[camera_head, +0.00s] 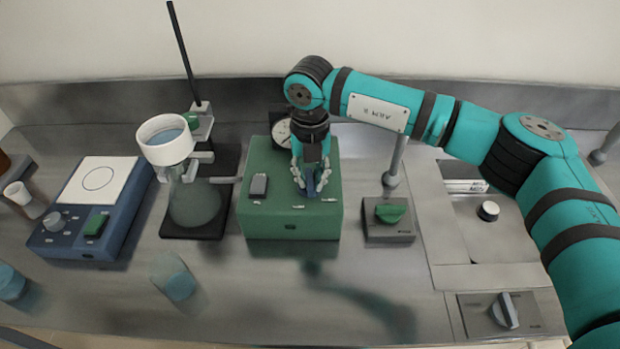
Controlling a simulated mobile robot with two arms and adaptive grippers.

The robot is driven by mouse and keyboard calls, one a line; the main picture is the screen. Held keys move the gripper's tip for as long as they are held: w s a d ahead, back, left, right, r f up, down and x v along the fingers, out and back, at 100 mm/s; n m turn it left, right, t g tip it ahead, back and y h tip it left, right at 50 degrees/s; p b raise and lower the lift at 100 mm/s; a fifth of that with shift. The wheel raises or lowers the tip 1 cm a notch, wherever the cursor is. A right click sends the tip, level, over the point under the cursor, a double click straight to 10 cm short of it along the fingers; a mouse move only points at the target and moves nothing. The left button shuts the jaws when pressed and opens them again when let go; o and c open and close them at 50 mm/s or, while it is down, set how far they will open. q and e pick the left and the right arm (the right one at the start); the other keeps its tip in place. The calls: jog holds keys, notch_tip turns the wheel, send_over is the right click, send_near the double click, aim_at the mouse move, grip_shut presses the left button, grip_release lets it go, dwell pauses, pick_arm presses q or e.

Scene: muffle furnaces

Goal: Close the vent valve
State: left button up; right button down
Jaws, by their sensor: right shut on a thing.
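My right gripper (311,178) reaches down from above onto the top of a green box (262,215). It is shut on a small dark blue knob (312,189), which looks like the vent valve. The fingers hide most of the knob, so I cannot tell its turn position. A round dial gauge (282,132) stands at the back of the green box, partly behind my wrist. A grey rocker switch (259,186) sits left of the knob. The small labels are unreadable. My left gripper is not in view.
Left of the box, a flask (195,203) with a white funnel (165,139) stands by a rod stand, with a blue hotplate (75,220) beyond. A beaker (175,278) stands in front. The front centre bench is clear.

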jog(key=n+b, duration=0.5)
jog(key=shift+f, duration=0.2)
jog(key=n+b, duration=0.3)
jog(key=shift+r+n, duration=0.1)
jog(key=shift+n, duration=0.3)
jog(key=n+b, duration=0.1)
jog(key=n, duration=0.2)
jog(key=shift+n, duration=0.3)
jog(key=shift+r+n+b, duration=0.15)
jog(key=shift+n+b, duration=0.6)
jog(key=shift+n, duration=1.25)
jog(key=c, duration=1.3)
grip_release()
jog(key=shift+r, duration=0.1)
